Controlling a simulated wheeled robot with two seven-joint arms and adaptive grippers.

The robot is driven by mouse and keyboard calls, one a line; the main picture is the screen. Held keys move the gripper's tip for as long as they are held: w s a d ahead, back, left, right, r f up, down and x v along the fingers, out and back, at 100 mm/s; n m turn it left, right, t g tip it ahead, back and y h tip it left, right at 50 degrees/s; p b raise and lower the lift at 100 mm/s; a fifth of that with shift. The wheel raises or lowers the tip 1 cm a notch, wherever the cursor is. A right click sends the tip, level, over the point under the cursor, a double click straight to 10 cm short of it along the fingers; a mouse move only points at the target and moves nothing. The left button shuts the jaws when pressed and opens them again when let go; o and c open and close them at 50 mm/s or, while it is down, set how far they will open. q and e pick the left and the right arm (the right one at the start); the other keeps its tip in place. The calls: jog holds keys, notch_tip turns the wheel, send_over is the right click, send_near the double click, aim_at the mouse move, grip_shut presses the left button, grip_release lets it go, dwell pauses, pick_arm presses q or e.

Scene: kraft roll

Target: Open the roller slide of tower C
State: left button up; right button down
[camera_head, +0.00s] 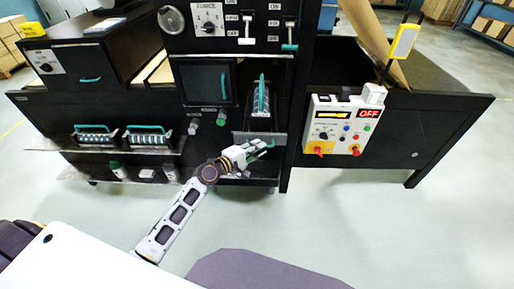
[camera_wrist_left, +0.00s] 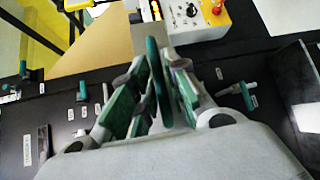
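My left gripper (camera_head: 264,146) is at the front of the black machine, just below the lip of the bay under the black tower. In the left wrist view its two green-padded fingers (camera_wrist_left: 158,88) stand apart, with a narrow dark teal bar (camera_wrist_left: 155,75) between them. I cannot tell whether they press on it. A roller slide (camera_head: 262,102) with a teal handle sits in the bay above the gripper. Two more roller slides (camera_head: 95,135) (camera_head: 150,136) with teal handles lie on the shelf to the left. I cannot read which is tower C. My right gripper is out of view.
A control box (camera_head: 341,126) with an OFF display and red knobs is right of the bay; its panel shows in the left wrist view (camera_wrist_left: 196,16). Two small knobs (camera_head: 207,122) are left of the bay. A brown kraft sheet (camera_head: 375,40) leans behind. The floor at right is clear.

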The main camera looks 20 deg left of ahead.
pick_arm(q)
jog(key=shift+o, duration=1)
jog(key=v, duration=1.2)
jog(key=shift+m, duration=0.3)
dwell(0.6)
